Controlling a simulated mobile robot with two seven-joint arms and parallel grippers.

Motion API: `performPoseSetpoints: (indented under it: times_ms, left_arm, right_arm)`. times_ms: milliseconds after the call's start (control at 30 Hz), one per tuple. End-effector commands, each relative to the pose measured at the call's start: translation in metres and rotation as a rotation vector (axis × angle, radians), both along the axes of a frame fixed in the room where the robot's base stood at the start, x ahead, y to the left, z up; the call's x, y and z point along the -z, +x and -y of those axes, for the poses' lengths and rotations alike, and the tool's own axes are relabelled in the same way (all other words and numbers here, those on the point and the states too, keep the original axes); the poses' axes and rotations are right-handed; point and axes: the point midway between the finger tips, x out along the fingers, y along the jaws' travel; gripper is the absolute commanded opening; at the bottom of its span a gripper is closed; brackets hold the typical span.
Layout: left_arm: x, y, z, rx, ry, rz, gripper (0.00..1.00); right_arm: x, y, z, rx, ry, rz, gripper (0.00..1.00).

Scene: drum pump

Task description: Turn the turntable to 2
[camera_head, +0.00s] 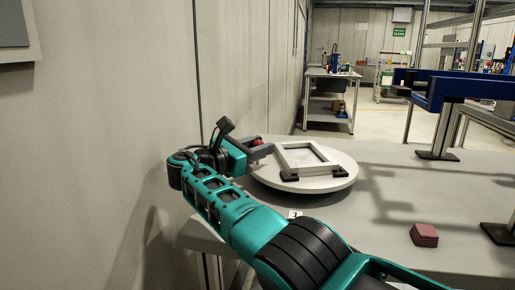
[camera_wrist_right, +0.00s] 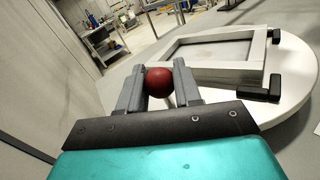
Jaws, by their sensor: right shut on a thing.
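The turntable (camera_head: 318,184) is a round white disc on the grey table. It carries a light square frame (camera_head: 306,158) with black corner blocks. It also shows in the right wrist view (camera_wrist_right: 292,100). My right gripper (camera_head: 262,147) is at the disc's left edge. In the right wrist view its two fingers (camera_wrist_right: 158,80) are shut on a red ball knob (camera_wrist_right: 159,83). How the knob joins the disc is hidden. A small white label (camera_head: 295,214) with a dark mark, perhaps 1, lies in front of the disc. My left gripper is not in view.
A stack of dark red pads (camera_head: 424,235) lies on the table (camera_head: 381,233) at the right. A blue beam structure (camera_head: 452,90) on grey posts stands behind it. A wall (camera_head: 110,120) runs close along the left. The table between disc and pads is clear.

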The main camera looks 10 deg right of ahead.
Motion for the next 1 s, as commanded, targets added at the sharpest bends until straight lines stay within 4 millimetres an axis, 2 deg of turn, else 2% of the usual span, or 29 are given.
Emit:
performPoseSetpoints:
  times_ms: [167, 200, 400, 667, 767, 867, 1000]
  left_arm:
    - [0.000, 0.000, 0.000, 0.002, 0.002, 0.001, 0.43]
    - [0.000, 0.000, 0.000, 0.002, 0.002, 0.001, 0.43]
    - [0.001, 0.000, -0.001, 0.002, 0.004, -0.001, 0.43]
    - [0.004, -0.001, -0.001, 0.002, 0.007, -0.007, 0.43]
    - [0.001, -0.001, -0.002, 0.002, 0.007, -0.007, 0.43]
    - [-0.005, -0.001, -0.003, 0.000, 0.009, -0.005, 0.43]
    - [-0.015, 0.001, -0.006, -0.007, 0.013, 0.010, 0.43]
  right_arm:
    - [-0.002, 0.000, 0.003, 0.006, -0.002, 0.004, 0.00]
    - [-0.002, 0.000, 0.003, 0.006, -0.003, 0.003, 0.36]
    - [-0.001, 0.000, 0.001, 0.003, -0.001, 0.002, 0.55]
    - [-0.001, 0.000, 0.001, 0.001, -0.001, 0.000, 0.56]
    - [-0.008, 0.000, 0.001, 0.001, 0.000, 0.001, 0.56]
    - [-0.024, 0.000, 0.001, 0.000, 0.001, 0.004, 0.56]
    - [-0.057, 0.000, 0.001, 0.001, 0.000, 0.006, 0.56]
